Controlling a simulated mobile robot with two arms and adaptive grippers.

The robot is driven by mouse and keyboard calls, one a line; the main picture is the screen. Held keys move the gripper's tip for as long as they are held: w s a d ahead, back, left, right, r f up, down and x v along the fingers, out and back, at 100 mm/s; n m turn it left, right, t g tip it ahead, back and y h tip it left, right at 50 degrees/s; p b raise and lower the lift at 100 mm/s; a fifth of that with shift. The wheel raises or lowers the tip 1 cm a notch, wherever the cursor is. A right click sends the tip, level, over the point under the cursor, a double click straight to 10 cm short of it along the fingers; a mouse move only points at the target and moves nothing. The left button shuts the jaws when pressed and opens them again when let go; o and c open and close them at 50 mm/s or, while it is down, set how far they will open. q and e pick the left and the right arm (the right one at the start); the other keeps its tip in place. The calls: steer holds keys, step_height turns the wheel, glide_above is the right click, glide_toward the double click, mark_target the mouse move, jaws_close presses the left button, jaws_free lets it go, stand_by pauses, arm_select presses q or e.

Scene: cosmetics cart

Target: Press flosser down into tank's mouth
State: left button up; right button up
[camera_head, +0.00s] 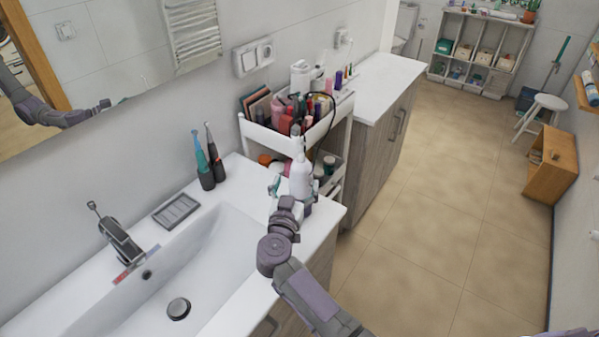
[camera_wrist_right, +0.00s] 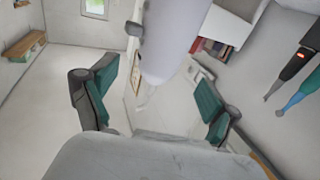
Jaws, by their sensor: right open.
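The flosser (camera_head: 300,178) is a white, bottle-like body with a thin tip, upright at the right end of the sink counter. In the right wrist view its white body (camera_wrist_right: 172,38) stands in front of the gap between the fingers. My right gripper (camera_head: 289,190) is at the flosser; in the wrist view its teal-padded fingers (camera_wrist_right: 155,102) are spread apart, one on each side, with no clear contact. I cannot make out the tank or its mouth; the flosser's lower end is partly hidden by my gripper. My left gripper is not directly in view.
A white cart (camera_head: 327,125) full of cosmetics stands just behind the flosser. The sink basin (camera_head: 215,255) is to the left, with a soap dish (camera_head: 176,211) and two electric toothbrushes (camera_head: 207,170) behind. A mirror reflects an arm.

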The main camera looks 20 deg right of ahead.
steer(key=v, duration=0.5)
steer(key=shift+s+a, duration=0.2)
steer(key=shift+s, duration=0.15)
steer(key=shift+r, duration=0.1)
stand_by(0.3)
